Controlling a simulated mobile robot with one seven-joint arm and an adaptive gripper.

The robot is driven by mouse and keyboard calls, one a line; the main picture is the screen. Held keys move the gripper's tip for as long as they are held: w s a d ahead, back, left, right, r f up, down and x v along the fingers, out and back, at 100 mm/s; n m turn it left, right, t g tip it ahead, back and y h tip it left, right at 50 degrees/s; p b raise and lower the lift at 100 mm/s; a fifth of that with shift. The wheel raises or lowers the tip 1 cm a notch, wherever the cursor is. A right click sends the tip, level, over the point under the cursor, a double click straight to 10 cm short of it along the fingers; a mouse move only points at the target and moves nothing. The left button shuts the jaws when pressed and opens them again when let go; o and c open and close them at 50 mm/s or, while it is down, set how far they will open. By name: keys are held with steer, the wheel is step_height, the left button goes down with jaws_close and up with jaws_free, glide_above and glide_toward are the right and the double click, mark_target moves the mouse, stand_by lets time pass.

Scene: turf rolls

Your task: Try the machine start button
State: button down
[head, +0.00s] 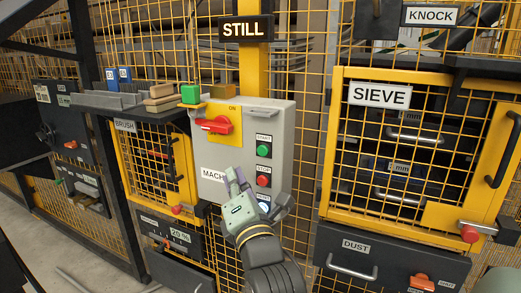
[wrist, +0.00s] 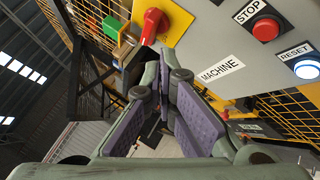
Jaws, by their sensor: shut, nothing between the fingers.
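The grey machine control box (head: 275,115) hangs on the yellow mesh under a STILL sign. Its green START button (head: 264,150) is in plain view in the head view, above the red STOP button (head: 264,181). The START button is outside the wrist view, which shows the STOP button (wrist: 266,29) and the lit RESET button (wrist: 307,69). A red rotary switch (head: 215,125) sits on a yellow plate marked ON. My gripper (head: 235,176) is shut and empty, in front of the box's lower part, below and left of START. It partly covers the MACHINE label (wrist: 221,69).
A shelf left of the box holds a green block (head: 190,94), wooden pieces (head: 160,97) and blue-labelled blocks. At right is the SIEVE cage (head: 331,150) with a red knob (head: 470,234), above a DUST drawer (head: 380,265).

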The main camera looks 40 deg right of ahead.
mark_target(263, 151)
steer(key=shift+w+d, duration=0.55)
steer(key=shift+d, duration=0.8)
steer(key=shift+w+d, duration=0.6)
steer(key=shift+d, duration=0.75)
steer(key=shift+w+d, duration=0.55)
steer(key=shift+d, duration=0.8)
steer(key=shift+d+b, duration=0.1)
steer(key=shift+b, duration=0.25)
steer(key=shift+w+d+b, duration=0.15)
steer(key=shift+d+b, duration=0.15)
